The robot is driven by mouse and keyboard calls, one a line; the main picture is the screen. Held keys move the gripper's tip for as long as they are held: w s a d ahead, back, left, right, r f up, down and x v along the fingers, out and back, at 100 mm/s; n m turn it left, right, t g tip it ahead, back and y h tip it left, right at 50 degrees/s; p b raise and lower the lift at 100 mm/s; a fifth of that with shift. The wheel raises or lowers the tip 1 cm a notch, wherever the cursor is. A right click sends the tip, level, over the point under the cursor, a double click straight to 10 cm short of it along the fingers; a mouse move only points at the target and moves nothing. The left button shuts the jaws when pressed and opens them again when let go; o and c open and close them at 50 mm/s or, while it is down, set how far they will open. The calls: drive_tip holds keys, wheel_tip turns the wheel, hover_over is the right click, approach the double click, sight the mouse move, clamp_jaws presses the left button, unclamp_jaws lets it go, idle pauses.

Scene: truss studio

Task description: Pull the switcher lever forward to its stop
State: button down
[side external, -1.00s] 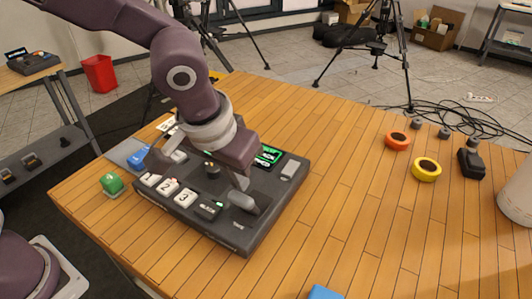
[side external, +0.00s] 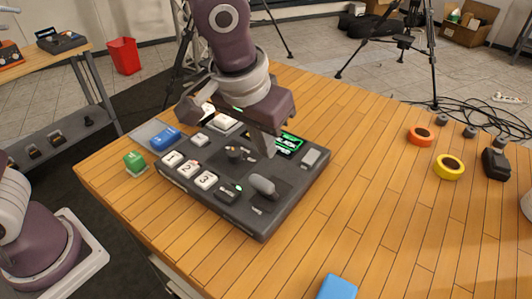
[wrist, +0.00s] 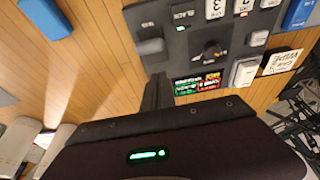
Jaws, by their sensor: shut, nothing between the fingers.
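The switcher (side external: 222,207) is a dark slab panel on the wooden table, and part of it shows at the top of the wrist view. Its lever has a grey rounded handle (side external: 262,185) near the panel's front right edge. The handle also shows in the wrist view (wrist: 150,47). My gripper (side external: 268,151) is shut and empty, pointing down over the panel beside the lit green screen (side external: 290,142). It is behind the lever handle and apart from it. In the wrist view the closed fingers (wrist: 157,92) stand near the screen (wrist: 198,84). Whether the fingertips touch the panel cannot be told.
White numbered buttons (side external: 206,180) and a black knob (side external: 234,153) are on the panel. A green block (side external: 135,162) and a blue block (side external: 337,287) lie on the table. Orange (side external: 420,135) and yellow (side external: 449,167) rolls lie right.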

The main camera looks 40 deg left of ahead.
drive_tip(key=s+r, duration=0.5)
drive_tip(key=shift+r, duration=0.25)
drive_tip(key=shift+a, duration=0.1)
drive_tip(key=s+a+t, duration=0.2)
drive_tip(key=s+a, duration=1.2)
drive_tip(key=a, duration=0.2)
drive_tip(key=shift+s+a+r, duration=0.15)
drive_tip(key=shift+s+r, duration=0.05)
drive_tip(key=shift+r, duration=0.05)
